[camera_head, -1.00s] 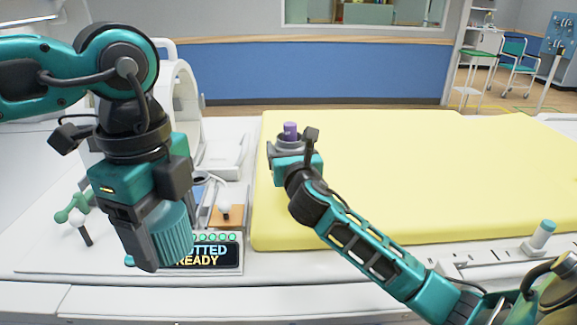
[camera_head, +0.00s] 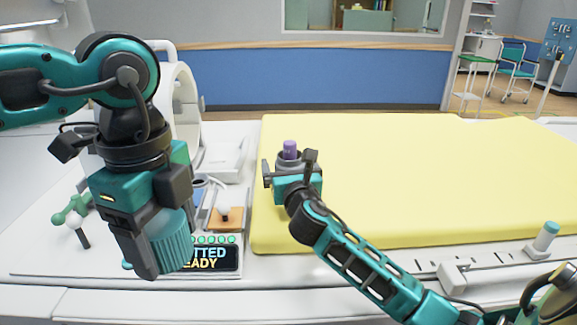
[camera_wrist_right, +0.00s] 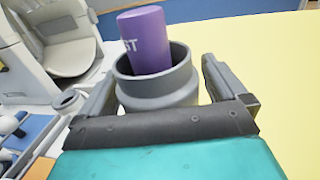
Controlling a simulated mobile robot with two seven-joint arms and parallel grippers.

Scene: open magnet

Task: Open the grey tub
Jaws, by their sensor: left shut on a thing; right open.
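The grey tub (camera_head: 289,157) is at the left edge of the yellow pad, its top open. It also shows in the right wrist view (camera_wrist_right: 158,92). A purple cylinder with white letters (camera_wrist_right: 145,40) sticks up out of the tub, slightly tilted; its lower part is hidden inside. My right gripper (camera_wrist_right: 150,78) is open, with one finger on each side of the tub and gaps visible. My left gripper (camera_head: 158,248) is shut on a teal ribbed cylindrical piece (camera_head: 172,242), held at the front left, well apart from the tub. The tub's base is hidden.
The yellow pad (camera_head: 430,180) is broad and clear to the right. A white ring-shaped machine (camera_head: 180,95) stands behind.

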